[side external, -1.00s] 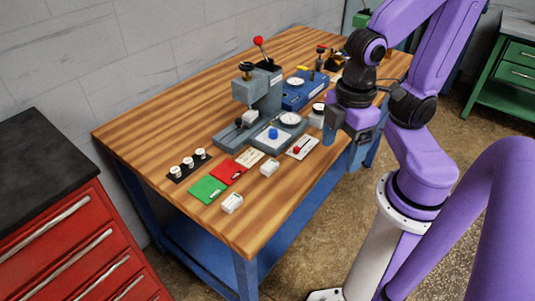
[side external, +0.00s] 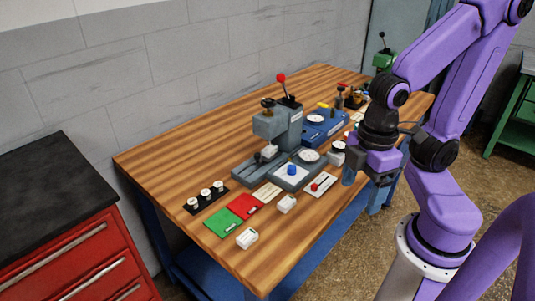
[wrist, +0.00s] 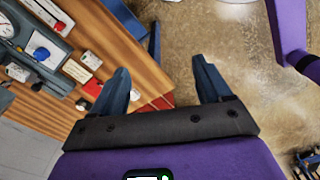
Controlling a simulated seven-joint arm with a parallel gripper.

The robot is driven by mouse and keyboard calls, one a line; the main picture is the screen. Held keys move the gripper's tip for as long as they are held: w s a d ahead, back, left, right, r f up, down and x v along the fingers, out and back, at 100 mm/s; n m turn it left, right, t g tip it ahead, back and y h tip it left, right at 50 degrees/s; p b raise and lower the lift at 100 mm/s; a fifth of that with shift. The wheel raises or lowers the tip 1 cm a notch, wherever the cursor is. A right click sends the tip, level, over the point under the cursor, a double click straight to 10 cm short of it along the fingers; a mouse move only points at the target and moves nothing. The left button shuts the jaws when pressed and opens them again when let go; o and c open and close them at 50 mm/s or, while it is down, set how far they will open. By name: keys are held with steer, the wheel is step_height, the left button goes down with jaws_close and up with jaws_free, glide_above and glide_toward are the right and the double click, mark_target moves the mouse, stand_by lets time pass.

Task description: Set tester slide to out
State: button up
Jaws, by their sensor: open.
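The grey tester (side external: 284,130) stands on the wooden bench with a tall red-ball lever, a round dial and a blue knob (side external: 291,169) on a white plate. A small pale block and dark parts sit on its base; I cannot tell which part is the slide or its setting. The blue knob also shows in the wrist view (wrist: 40,52). A white plate with a red knob (side external: 316,187) lies in front of the tester. My gripper (side external: 355,177) is right of it, by the bench's front edge. In the wrist view my gripper (wrist: 163,82) is open and empty.
Green (side external: 222,222) and red (side external: 243,206) cards, white blocks (side external: 247,238) and a black strip with several white-topped pieces (side external: 205,195) lie left of the tester. A blue device (side external: 322,125) stands behind it. The bench's left end is bare.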

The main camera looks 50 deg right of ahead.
stand_by(0.3)
steer(key=shift+w, duration=0.3)
steer(key=c, duration=0.8)
steer(key=w+f+n+t+h, duration=0.1)
steer(key=w+n, duration=0.5)
steer(key=w, duration=0.6)
steer(key=t+h, duration=0.1)
steer(key=h, duration=0.1)
steer(key=shift+w+f+t+h, duration=0.2)
steer(key=shift+w+t+h, duration=0.1)
steer(key=shift+t, duration=0.1)
steer(key=n+t+h, duration=0.3)
steer(key=n, duration=0.5)
glide_above(258, 155)
steer(key=s+a, duration=0.9)
steer(key=f, duration=0.2)
steer(key=x, duration=1.7)
steer(key=shift+w+r, duration=0.25)
steer(key=shift+w, duration=0.05)
